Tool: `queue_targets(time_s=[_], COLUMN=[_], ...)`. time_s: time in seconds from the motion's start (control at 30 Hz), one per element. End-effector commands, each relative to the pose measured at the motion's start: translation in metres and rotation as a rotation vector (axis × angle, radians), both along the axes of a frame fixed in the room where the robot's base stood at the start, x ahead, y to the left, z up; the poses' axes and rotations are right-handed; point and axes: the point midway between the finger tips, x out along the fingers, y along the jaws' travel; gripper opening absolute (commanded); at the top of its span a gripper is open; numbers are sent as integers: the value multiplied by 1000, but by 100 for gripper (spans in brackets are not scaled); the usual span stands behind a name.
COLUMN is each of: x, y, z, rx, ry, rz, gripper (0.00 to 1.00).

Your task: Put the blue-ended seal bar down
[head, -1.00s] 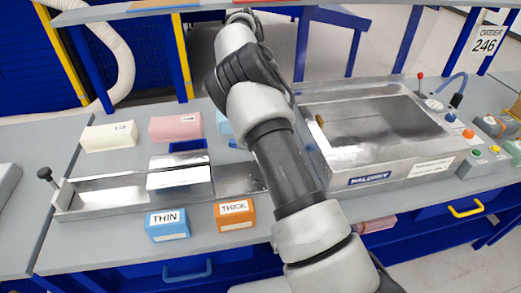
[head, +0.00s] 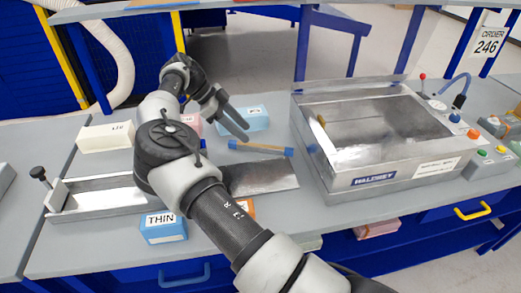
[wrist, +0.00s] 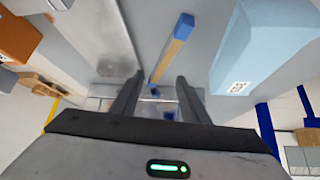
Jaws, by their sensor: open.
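The seal bar (head: 260,149), a thin tan bar with blue ends, lies on the grey bench between the metal channel and the sealing machine. It also shows in the wrist view (wrist: 172,52), running away from between the finger tips. The bar seems clear of the fingers, but I cannot tell the exact gap.
The sealing machine (head: 375,128) stands right of the bar. A light blue foam block (head: 253,118) lies behind it, with cream (head: 105,137) and pink blocks farther left. The metal channel (head: 262,178) and the THIN box (head: 163,228) are in front. My arm hides part of the channel.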

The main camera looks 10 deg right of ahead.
Motion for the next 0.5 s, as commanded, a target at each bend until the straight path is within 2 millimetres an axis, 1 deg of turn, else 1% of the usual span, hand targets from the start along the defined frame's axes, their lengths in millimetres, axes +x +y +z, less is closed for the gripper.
queue_targets(time_s=[0.03, 0.1, 0.37, 0.5], x=[-2, -2, -3, -2], y=[-6, -12, -24, -38], z=[-8, -14, -30, -49], rx=[-3, -2, -2, -4], ry=[1, 1, 0, 1], rz=[-3, -1, -1, -1], gripper=[41, 41, 41, 41])
